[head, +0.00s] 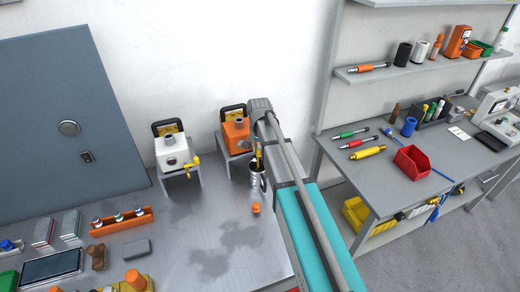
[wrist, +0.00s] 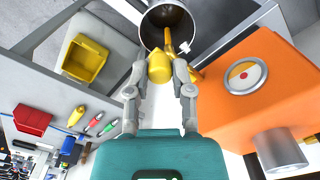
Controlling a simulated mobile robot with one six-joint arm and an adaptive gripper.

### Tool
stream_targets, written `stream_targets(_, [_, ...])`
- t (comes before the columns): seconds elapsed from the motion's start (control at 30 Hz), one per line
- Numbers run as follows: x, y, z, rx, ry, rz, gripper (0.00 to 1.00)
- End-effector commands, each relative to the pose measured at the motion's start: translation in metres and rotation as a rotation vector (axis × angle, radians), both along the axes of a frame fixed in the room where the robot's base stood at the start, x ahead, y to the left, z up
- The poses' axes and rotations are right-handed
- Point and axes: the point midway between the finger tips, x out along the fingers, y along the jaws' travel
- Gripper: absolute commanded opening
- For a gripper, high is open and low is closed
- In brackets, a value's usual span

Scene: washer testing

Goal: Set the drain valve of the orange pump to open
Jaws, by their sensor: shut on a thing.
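The orange pump (head: 236,132) stands on a small stand at the back of the metal bench, partly hidden by my arm. In the wrist view, its orange body (wrist: 265,95) fills the right side, with a round gauge-like disc on it. My gripper (wrist: 160,84) is shut on the yellow handle of the drain valve (wrist: 159,68), which lies between its fingertips beside the pump. More yellow valve parts and a small white piece show beyond the fingertips. The head view does not show the grip clearly, so the valve's exact setting cannot be told.
A metal cup (head: 255,187) stands just below the valve area; its rim also shows in the wrist view (wrist: 143,30). A white pump (head: 175,152) with a yellow valve stands to the left. A small orange piece (head: 256,208) lies on the bench in front.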

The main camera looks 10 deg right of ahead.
Motion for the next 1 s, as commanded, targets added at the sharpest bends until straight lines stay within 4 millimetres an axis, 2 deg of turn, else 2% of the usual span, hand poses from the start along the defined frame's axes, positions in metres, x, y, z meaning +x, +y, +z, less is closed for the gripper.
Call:
stream_targets(0.03, [0.002,0.0,0.0,0.001,-0.004,0.0,0.0])
stream_targets(0.07, [0.002,0.0,0.0,0.001,-0.004,0.001,0.35])
stream_targets(0.2, [0.001,0.0,0.0,0.001,-0.003,0.001,0.61])
stream_targets(0.23, [0.001,0.0,0.0,0.001,-0.003,0.001,0.65])
stream_targets(0.77, [0.0,0.0,0.001,-0.001,-0.001,0.001,0.65])
stream_targets(1.0, [0.0,0.0,0.014,-0.001,-0.001,0.001,0.65])
